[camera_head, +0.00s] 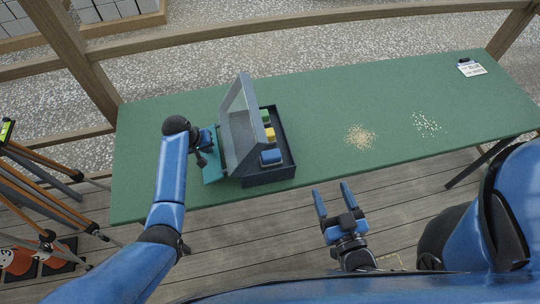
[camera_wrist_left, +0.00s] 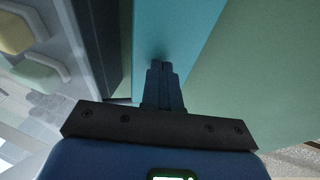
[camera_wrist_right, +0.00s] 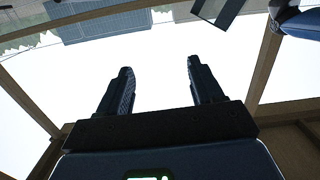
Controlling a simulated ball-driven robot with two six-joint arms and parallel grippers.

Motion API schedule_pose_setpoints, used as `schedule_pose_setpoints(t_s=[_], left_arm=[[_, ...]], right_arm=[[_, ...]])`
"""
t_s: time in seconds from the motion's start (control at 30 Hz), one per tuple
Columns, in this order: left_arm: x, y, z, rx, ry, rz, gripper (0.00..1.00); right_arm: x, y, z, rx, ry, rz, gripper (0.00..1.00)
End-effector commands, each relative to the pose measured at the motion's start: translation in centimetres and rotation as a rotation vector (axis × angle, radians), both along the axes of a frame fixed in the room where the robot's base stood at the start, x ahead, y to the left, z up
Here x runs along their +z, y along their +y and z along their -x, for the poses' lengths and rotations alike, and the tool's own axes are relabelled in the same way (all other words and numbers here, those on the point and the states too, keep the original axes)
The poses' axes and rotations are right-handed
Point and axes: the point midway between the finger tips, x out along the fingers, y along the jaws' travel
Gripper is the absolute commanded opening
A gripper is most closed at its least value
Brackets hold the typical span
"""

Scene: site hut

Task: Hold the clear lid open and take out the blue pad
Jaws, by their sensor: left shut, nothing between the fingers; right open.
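A dark box (camera_head: 268,177) stands on the green table, its clear lid (camera_head: 239,118) raised steeply at its left side. Inside are a blue pad (camera_head: 270,157) nearest me, a yellow pad (camera_head: 270,134) and a green pad (camera_head: 265,115) behind it. My left gripper (camera_head: 207,150) is shut and empty on the lid's outer, left side. In the left wrist view its closed fingertips (camera_wrist_left: 162,66) are over a teal surface; I cannot tell whether they touch the lid. My right gripper (camera_head: 333,196) is open and empty, in front of the table, right of the box.
A teal panel (camera_head: 212,169) lies left of the box. Two patches of scattered grains, tan (camera_head: 360,137) and pale (camera_head: 426,124), lie right on the table (camera_head: 330,105). A small white card or clipboard (camera_head: 471,69) lies at the far right corner. Orange-legged equipment (camera_head: 35,165) stands at left.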

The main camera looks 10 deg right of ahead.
Motion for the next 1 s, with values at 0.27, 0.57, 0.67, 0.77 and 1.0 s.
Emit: schedule_pose_setpoints(t_s=[0.27,0.57,0.67,0.77,1.0], left_arm=[[0.0,0.0,0.0,0.000,0.001,0.000,0.00],[0.0,0.0,0.0,0.000,0.001,0.000,0.00],[0.0,0.0,0.0,0.000,0.001,0.000,0.00],[0.0,0.0,0.0,0.000,0.001,0.000,0.00],[0.0,0.0,0.0,0.000,0.001,0.000,0.00]], right_arm=[[-5.9,-0.4,-5.2,0.011,0.205,0.152,0.66],[-12.6,-1.1,-11.7,0.105,0.519,0.370,0.66],[-14.0,-1.3,-13.6,0.156,0.621,0.436,0.66],[-15.0,-1.5,-15.3,0.218,0.720,0.499,0.66],[-15.5,-2.1,-18.8,0.405,0.941,0.628,0.66]])
